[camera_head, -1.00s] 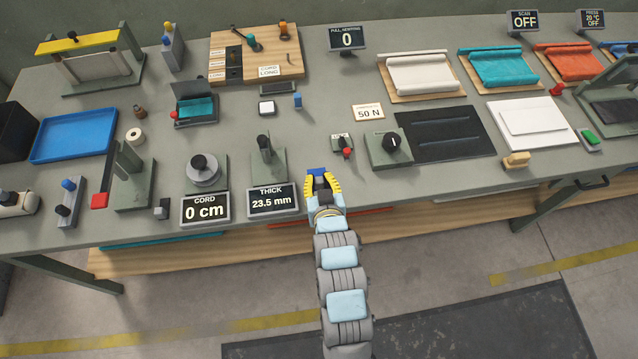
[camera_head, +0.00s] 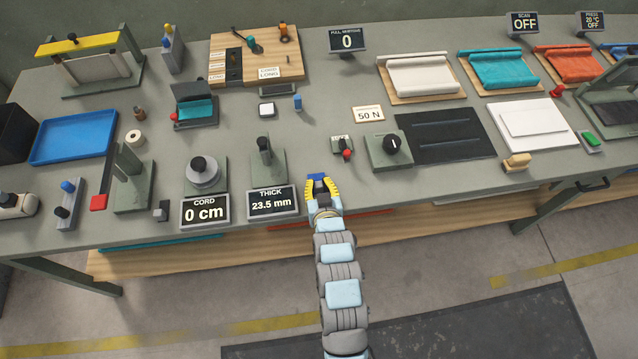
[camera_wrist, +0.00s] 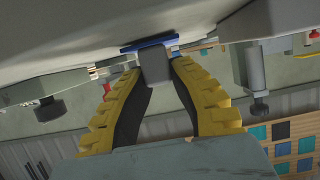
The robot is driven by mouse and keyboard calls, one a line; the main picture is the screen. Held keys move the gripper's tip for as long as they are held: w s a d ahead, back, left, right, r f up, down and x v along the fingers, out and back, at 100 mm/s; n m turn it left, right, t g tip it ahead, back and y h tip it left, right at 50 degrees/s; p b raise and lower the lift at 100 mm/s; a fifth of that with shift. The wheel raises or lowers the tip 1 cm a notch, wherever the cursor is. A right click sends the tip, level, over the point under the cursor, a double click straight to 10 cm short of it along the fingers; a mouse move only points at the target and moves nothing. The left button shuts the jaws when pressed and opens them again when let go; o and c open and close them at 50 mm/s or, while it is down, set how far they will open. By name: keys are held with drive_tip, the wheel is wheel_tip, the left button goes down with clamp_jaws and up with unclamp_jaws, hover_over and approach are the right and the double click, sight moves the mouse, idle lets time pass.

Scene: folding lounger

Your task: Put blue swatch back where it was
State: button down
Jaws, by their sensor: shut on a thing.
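My gripper (camera_head: 321,182) is above the table's front edge, right of the THICK display. It is shut on a small blue piece, which I take to be the blue swatch (camera_head: 316,176). In the wrist view the blue swatch (camera_wrist: 150,44) shows as a thin blue strip at the fingertips, with a grey block behind it between the yellow fingers.
The thickness gauge (camera_head: 265,160) stands left of my gripper. A red-topped switch (camera_head: 345,152) and a dial box (camera_head: 388,150) stand behind and to the right. A black mat (camera_head: 447,134) lies farther right. The table front between the THICK display and dial box is mostly clear.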

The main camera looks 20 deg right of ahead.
drive_tip(key=shift+f, duration=0.2)
drive_tip(key=c, duration=1)
unclamp_jaws()
drive_tip(key=shift+c, duration=0.2)
drive_tip(key=shift+r, duration=0.15)
drive_tip(key=shift+s+r, duration=0.1)
drive_tip(key=shift+s, duration=0.05)
drive_tip(key=v, duration=1.1)
drive_tip(key=shift+s+r, duration=0.2)
drive_tip(key=shift+s, duration=0.15)
drive_tip(key=shift+w+a, duration=0.1)
drive_tip(key=shift+a, duration=0.05)
